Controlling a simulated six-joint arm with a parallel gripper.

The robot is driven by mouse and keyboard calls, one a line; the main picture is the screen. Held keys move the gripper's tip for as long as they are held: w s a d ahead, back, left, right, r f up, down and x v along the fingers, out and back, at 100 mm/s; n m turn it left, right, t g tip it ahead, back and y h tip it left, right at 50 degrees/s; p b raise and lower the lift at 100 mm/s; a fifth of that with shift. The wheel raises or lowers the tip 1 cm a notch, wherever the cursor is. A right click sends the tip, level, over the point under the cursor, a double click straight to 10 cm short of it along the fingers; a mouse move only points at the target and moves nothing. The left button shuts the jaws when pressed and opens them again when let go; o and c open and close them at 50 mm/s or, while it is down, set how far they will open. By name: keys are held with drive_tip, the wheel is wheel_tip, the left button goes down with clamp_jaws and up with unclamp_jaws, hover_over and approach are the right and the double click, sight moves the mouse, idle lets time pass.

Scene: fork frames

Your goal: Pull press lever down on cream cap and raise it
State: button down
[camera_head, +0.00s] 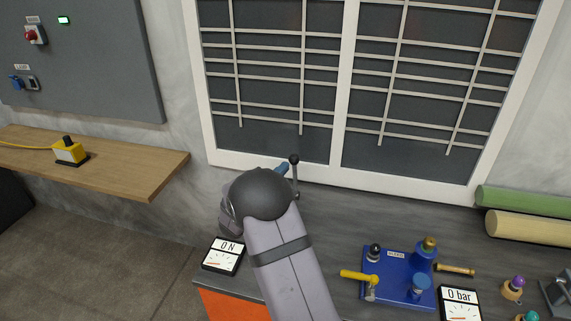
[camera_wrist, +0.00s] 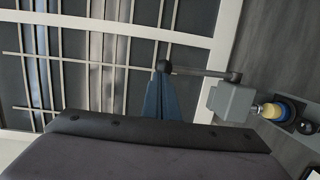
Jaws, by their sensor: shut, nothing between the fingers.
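The press lever is a thin grey rod with a black ball knob (camera_head: 294,159); in the wrist view the knob (camera_wrist: 163,66) is at the rod's left end and the rod (camera_wrist: 200,72) runs right to a dark pivot. My gripper (camera_head: 283,168) is shut and empty, its blue fingertips (camera_wrist: 163,80) right at the knob; whether they touch it I cannot tell. In the wrist view the grey press head (camera_wrist: 232,101) faces a cream cap (camera_wrist: 268,110) in a blue and black seat (camera_wrist: 290,110). My arm hides the press body and cap in the head view.
A white-framed barred window (camera_head: 345,90) stands behind the lever. An ON gauge (camera_head: 223,255) lies left of my arm. Right are a blue fixture plate (camera_head: 400,290) with a yellow-handled part, a 0 bar gauge (camera_head: 460,303), and green and tan rolls (camera_head: 525,201).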

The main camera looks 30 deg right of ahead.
drive_tip(key=r+b+v, duration=0.1)
drive_tip(key=b+v, duration=0.3)
drive_tip(key=v, duration=0.7)
drive_tip(key=shift+r, duration=0.15)
drive_tip(key=shift+w, duration=0.1)
